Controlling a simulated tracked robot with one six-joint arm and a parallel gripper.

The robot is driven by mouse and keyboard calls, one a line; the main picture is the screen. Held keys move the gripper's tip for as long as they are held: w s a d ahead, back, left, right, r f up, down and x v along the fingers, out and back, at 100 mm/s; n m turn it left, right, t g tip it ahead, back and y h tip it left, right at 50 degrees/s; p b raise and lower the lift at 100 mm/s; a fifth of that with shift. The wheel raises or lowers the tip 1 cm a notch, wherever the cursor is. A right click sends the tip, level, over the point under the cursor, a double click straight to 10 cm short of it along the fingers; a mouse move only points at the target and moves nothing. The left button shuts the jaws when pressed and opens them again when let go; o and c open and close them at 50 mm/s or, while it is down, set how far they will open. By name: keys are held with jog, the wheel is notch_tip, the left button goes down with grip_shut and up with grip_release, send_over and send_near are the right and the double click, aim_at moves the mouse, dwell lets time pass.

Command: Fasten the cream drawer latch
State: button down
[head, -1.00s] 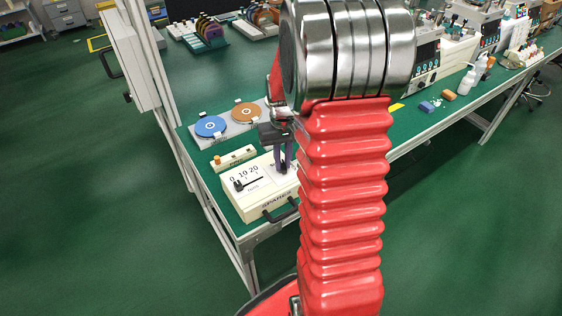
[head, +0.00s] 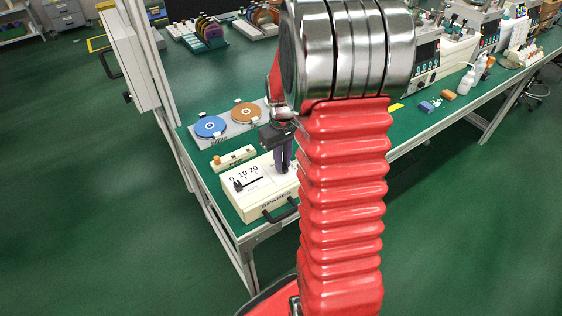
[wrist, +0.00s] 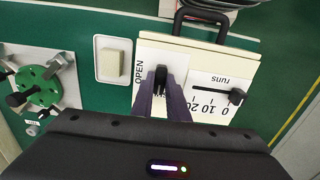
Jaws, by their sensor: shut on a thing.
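The cream drawer unit (head: 240,204) sits at the near left end of the green bench, with "SPARES" on its front and a black drawer handle (head: 281,211). On its top, beside the word "OPEN" in the wrist view, is the small black latch knob (wrist: 161,73). My gripper (wrist: 161,88) is over that knob with its purple fingers pointing down, shut on it. In the head view my gripper (head: 284,170) stands at the right part of the unit's top. The fingers hide much of the latch, so its exact position is unclear.
A black slider (wrist: 236,96) on a 0-10-20 "runs" scale lies beside the latch. A cream block with an orange knob (head: 217,160) stands behind the unit. Blue (head: 210,126) and brown (head: 246,112) discs lie farther back. My red arm covers the middle of the head view.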

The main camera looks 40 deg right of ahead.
jog(key=c, duration=2)
grip_release()
jog(key=shift+w+d+r, duration=0.1)
jog(key=shift+w+r, duration=0.05)
jog(key=shift+w, duration=0.1)
jog(key=shift+c, duration=0.2)
jog(key=o, duration=0.3)
jog(key=shift+s, duration=0.1)
notch_tip(320, 180, up, 14)
jog(key=shift+f, duration=0.25)
